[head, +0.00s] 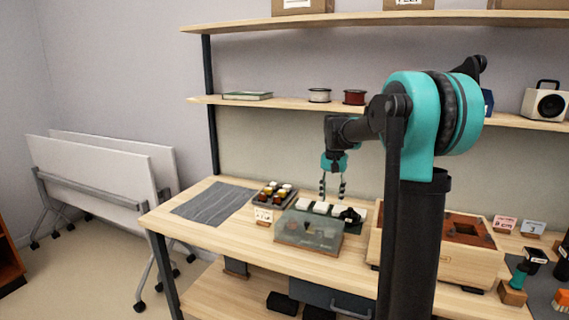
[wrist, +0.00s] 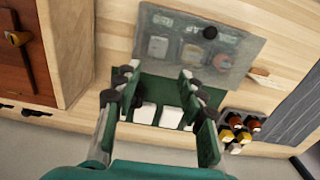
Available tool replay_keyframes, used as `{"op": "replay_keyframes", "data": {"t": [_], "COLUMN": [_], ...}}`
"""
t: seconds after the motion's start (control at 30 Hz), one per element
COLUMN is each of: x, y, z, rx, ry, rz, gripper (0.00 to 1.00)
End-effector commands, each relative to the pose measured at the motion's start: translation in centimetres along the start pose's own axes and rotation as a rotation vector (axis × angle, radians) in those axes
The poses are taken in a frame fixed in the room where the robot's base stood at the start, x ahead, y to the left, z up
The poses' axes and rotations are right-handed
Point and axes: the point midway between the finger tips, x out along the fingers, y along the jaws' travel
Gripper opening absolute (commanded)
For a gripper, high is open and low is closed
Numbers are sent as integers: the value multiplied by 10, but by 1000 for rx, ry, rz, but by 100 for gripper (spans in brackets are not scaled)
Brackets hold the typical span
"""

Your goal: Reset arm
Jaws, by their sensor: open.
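My gripper (head: 332,190) is open and empty, hanging fingers-down from my bent arm above the back part of the workbench (head: 190,235). In the wrist view my gripper (wrist: 158,95) has its two fingers spread apart over a dark green base with several white blocks (wrist: 145,113). The white blocks (head: 320,207) also show in the head view, below the fingertips. A grey see-through box (head: 305,235) with a black knob stands in front of them. It also shows in the wrist view (wrist: 225,75). Nothing is between the fingers.
A tray of small bottles (head: 270,196) and a grey cloth mat (head: 210,203) lie to the left. A wooden box (head: 470,262) stands to the right, partly behind my arm. Shelves above hold spools (head: 319,95), a book (head: 247,96) and a white speaker (head: 544,104).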

Motion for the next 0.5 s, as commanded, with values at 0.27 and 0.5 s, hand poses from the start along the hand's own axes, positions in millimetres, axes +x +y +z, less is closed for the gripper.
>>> {"op": "replay_keyframes", "data": {"t": [0.27, 0.5], "x": [14, 37], "y": [14, 35], "z": [25, 62], "rx": [-38, -95], "ry": [34, 87], "rz": [-15, -34], "gripper": [41, 41]}}
